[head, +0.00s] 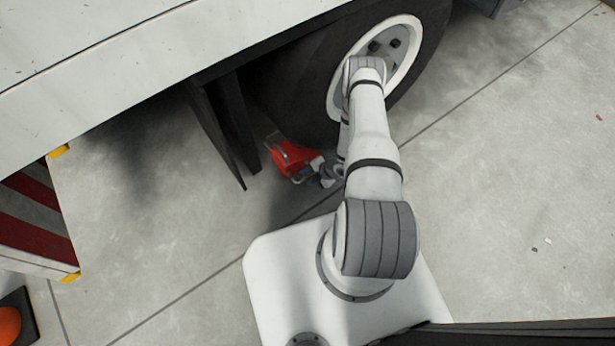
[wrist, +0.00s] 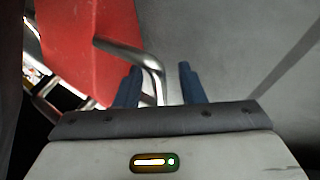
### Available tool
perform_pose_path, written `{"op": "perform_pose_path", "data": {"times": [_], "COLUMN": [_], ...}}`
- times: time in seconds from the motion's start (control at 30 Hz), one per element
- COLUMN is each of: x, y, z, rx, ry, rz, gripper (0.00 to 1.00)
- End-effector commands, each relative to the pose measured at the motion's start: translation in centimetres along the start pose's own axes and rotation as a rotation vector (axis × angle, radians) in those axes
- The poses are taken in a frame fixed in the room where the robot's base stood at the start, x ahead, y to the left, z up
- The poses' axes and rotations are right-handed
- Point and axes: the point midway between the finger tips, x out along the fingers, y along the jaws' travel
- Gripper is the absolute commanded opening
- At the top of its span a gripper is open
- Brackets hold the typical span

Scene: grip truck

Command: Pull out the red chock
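The red chock (head: 292,158) lies on the floor against the dark truck tire (head: 300,85). In the wrist view the red chock (wrist: 90,45) fills the upper left. Its bent metal handle (wrist: 128,53) curves down toward my gripper (wrist: 160,70). The two blue fingers stand apart, with the end of the handle showing between them and a gap on each side. Whether the handle lies fully between the fingers or just beneath them I cannot tell. In the head view my gripper (head: 312,172) is at the chock's near right side, partly hidden by my arm.
The truck's white body (head: 100,85) overhangs at the upper left, with dark mudflaps (head: 220,125) left of the chock. A red-and-white striped barrier (head: 35,215) and an orange cone (head: 8,325) stand at the left.

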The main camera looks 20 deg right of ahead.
Motion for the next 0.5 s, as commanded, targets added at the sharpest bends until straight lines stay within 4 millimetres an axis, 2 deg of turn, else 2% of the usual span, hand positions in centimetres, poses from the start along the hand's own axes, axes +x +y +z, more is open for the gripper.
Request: {"op": "perform_pose_path", "data": {"times": [0.27, 0.37, 0.5], "x": [-0.3, -1.3, -3.8], "y": [0.1, 0.2, 0.2], "z": [0.1, 0.1, 0.0], "rx": [0.001, 0.002, 0.003], "ry": [-0.002, -0.002, -0.004], "rz": [0.001, 0.002, 0.002], "gripper": [0.38, 0.38, 0.38]}}
